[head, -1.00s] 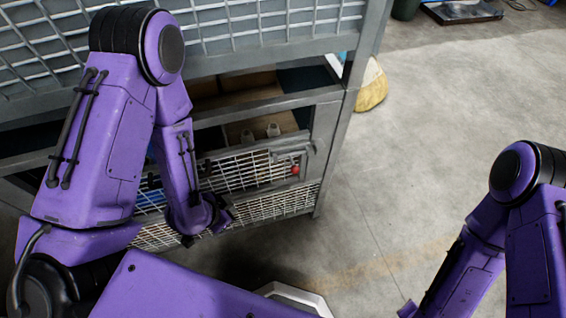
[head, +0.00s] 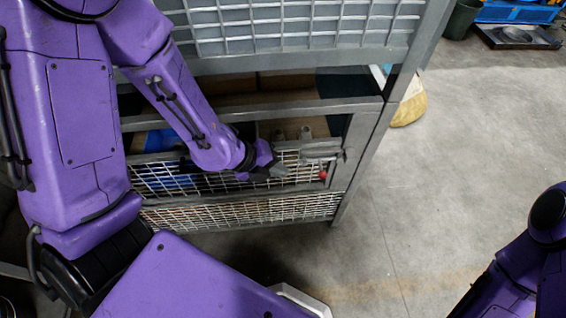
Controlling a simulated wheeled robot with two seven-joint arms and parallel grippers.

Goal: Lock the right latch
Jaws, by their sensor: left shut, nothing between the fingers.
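The right latch (head: 322,150) is a grey metal piece at the upper right corner of the mesh gate on the grey cage. A small red knob (head: 323,174) sits just below it. My left gripper (head: 281,171) is shut and empty in front of the mesh gate (head: 225,181), a short way left of the latch and the red knob. It looks apart from both, though the depth gap is hard to judge. My right arm shows at the lower right; its gripper is out of view.
The cage's right post (head: 366,160) stands just right of the latch. Inside the opening are blue and brown items. A yellow sack (head: 409,106) stands behind the post. The concrete floor (head: 460,170) to the right is clear.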

